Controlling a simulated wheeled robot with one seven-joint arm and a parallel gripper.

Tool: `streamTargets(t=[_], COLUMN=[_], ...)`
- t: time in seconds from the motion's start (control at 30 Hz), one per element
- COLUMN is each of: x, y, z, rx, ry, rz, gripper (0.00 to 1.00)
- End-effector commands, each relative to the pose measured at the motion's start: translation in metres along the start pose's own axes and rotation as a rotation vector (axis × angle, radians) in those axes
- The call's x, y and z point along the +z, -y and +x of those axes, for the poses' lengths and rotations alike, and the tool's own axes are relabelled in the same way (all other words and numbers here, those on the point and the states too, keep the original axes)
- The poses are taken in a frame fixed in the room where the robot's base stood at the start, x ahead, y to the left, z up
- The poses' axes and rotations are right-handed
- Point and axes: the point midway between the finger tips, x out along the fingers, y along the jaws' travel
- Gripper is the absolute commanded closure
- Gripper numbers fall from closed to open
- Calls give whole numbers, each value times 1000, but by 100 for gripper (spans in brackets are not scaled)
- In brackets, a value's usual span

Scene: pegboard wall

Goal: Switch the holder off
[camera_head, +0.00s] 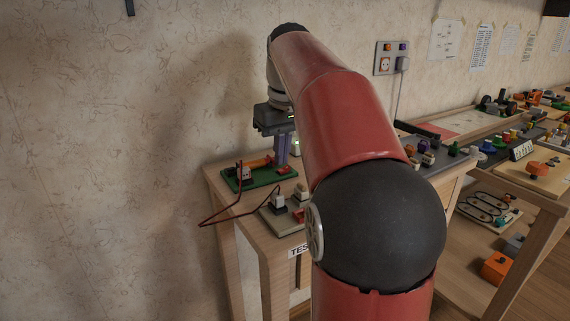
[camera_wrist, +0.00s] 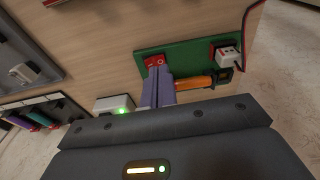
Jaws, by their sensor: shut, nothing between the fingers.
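The holder is a green board (camera_head: 262,180) on the small wooden table, with an orange battery (camera_head: 258,162) and a white block with red wires (camera_head: 243,173). A red switch (camera_head: 284,170) sits at its right end. In the wrist view the green board (camera_wrist: 190,50) carries the red switch (camera_wrist: 152,61), the orange battery (camera_wrist: 195,82) and the white block (camera_wrist: 228,56). My gripper (camera_head: 283,161) points down, shut and empty, with its tips at the red switch. The fingertips (camera_wrist: 157,74) partly cover the switch; I cannot tell contact or its position.
A white box with a lit green lamp (camera_wrist: 114,104) stands near my fingers. A grey board with a switch (camera_head: 279,205) lies in front of the holder. A red wire (camera_head: 222,217) loops past the table's left edge. A wall socket panel (camera_head: 392,58) is behind.

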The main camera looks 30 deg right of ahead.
Motion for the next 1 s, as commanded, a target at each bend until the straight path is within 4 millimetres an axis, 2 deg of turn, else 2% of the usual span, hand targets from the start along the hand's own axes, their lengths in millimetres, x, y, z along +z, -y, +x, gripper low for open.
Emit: streamTargets(t=[0.03, 0.7, 1.0], x=[-1, -9, -9], y=[0, 0, 0], z=[-9, -55, -58], rx=[0, 0, 0], ry=[0, -1, 1], rz=[0, 0, 0], gripper=[100, 100, 100])
